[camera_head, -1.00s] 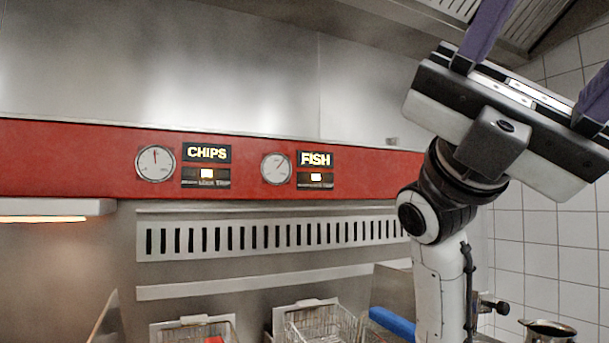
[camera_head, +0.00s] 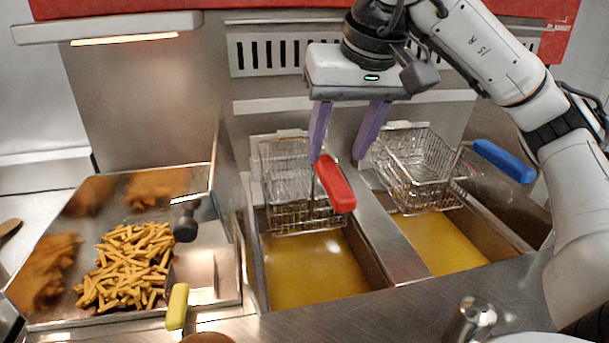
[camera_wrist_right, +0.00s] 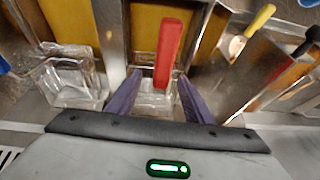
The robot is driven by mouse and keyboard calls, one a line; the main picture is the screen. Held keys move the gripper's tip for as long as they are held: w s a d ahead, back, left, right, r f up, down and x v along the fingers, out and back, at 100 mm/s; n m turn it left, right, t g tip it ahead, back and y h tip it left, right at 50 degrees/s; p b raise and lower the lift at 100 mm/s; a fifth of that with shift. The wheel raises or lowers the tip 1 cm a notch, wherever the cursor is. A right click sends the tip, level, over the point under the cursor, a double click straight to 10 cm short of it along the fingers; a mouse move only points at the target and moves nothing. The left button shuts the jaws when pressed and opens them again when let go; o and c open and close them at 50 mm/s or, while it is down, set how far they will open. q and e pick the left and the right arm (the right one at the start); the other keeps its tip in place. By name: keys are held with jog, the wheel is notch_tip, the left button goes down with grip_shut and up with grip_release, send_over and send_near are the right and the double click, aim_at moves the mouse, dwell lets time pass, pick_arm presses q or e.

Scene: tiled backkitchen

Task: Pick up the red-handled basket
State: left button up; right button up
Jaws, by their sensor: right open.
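The red-handled basket (camera_head: 285,177) is a wire fryer basket hanging at the back of the left oil vat. Its red handle (camera_head: 335,184) points toward the front. My right gripper (camera_head: 338,160) is above the basket, fingers pointing down and spread apart, with nothing held. In the head view its left finger overlaps the handle's back end. In the right wrist view the red handle (camera_wrist_right: 168,52) lies between and beyond the two purple fingers (camera_wrist_right: 153,98). I cannot tell whether either finger touches it. My left gripper is not in view.
A blue-handled basket (camera_head: 412,165) hangs over the right oil vat. A metal tray (camera_head: 205,268) with chips (camera_head: 128,262) and fried pieces stands at left, with a yellow-handled tool (camera_head: 178,306) at its front. A metal shaker (camera_head: 470,318) stands on the front counter.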

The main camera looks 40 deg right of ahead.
aim_at(328, 161)
jog(key=shift+w+d+f, duration=0.15)
jog(key=shift+w+f, duration=0.05)
jog(key=shift+w, duration=0.3)
jog(key=shift+w+d+f, duration=0.15)
jog(key=shift+w+f, duration=0.05)
jog(key=shift+w, duration=0.3)
jog(key=b+x, duration=0.2)
jog(key=x, duration=0.2)
jog(key=shift+f, duration=0.15)
jog(key=shift+b+x, duration=0.6)
jog(key=shift+x, duration=0.3)
jog(key=x, duration=0.4)
jog(key=shift+d+b, duration=0.1)
jog(key=shift+b, duration=0.2)
grip_shut()
